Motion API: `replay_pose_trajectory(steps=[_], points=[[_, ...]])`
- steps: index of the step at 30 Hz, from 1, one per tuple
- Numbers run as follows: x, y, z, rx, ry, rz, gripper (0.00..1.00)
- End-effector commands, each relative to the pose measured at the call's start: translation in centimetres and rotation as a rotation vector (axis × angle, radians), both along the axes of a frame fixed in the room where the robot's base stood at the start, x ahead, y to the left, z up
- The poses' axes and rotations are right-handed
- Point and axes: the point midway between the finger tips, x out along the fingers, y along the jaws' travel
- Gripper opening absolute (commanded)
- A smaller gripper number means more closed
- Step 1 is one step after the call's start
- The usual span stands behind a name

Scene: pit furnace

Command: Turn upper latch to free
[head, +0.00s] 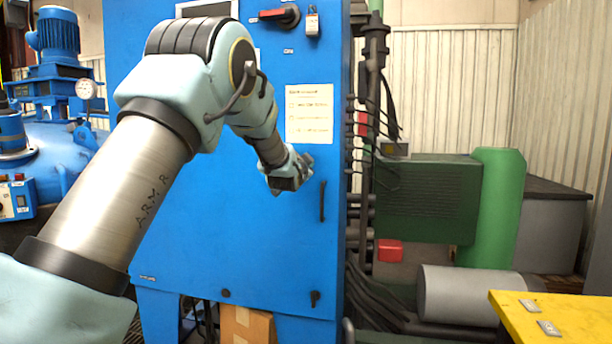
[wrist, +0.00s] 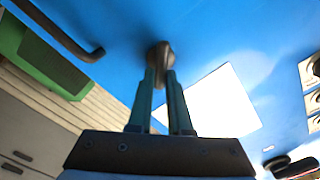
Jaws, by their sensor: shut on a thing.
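The blue cabinet (head: 225,240) stands straight ahead with its door shut. The upper latch (wrist: 160,52), a small dark knob, sticks out of the blue door in the wrist view. My gripper (wrist: 161,76) is shut on it, with both narrow fingers against its sides. In the head view my gripper (head: 303,168) is at the door's right side, above the door handle, and mostly covers the latch. The latch's exact angle is hard to tell.
A dark door handle (head: 322,201) is just below my gripper; a lower latch (head: 314,298) is near the door's bottom. A paper notice (head: 310,114) is above. A yellow surface (head: 560,318) is at lower right.

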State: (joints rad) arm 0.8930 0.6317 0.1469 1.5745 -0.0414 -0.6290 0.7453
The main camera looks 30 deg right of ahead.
Motion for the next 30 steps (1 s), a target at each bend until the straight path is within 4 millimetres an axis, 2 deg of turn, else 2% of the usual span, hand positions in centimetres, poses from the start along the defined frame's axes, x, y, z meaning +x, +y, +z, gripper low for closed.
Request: replay_pose_trajectory(steps=[1, 18, 30], points=[[-0.12, -0.13, -0.59, 0.030, -0.032, -0.001, 0.00], [-0.35, -0.37, -1.17, 0.406, -0.380, -0.001, 0.00], [-0.30, -0.33, -1.16, 0.550, -0.514, 0.000, 0.00]])
